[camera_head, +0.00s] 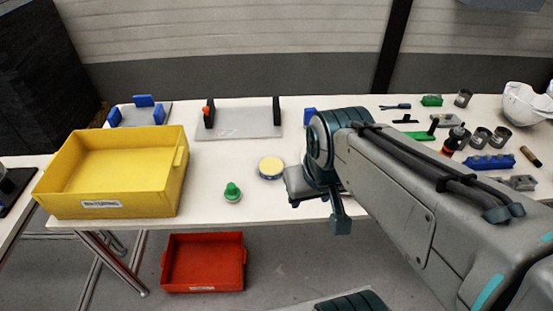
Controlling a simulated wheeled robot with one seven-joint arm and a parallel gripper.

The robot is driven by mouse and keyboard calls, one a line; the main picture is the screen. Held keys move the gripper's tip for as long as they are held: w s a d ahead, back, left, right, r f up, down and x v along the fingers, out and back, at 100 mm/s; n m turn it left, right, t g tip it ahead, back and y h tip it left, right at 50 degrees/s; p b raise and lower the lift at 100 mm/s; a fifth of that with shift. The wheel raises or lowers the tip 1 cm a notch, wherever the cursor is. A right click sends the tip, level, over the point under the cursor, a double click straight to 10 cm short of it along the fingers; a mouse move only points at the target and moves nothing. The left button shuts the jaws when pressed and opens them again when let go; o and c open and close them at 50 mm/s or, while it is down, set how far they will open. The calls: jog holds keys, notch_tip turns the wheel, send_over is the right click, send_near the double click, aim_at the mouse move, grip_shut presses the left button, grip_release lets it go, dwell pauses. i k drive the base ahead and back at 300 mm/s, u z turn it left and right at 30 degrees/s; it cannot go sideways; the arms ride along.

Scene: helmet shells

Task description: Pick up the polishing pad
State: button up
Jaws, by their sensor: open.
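A small round piece with a green knob on top and a pale base (232,193), which looks like the polishing pad, stands upright near the table's front edge. My gripper (318,205) is at the front edge of the table, to the right of the pad and apart from it. It is open, and I see nothing between its fingers. My wrist and arm hide part of the table behind them.
A round tin (271,168) with a pale top stands between the pad and my gripper. A yellow bin (111,199) is at the left, and a red bin (204,283) is on the floor. A grey plate with black uprights (240,125) lies behind. Several tools and cups crowd the right.

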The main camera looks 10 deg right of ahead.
aim_at(233, 195)
jog(key=k, duration=0.55)
jog(key=u, duration=0.55)
jog(key=i, duration=1.1)
jog(key=z, duration=0.8)
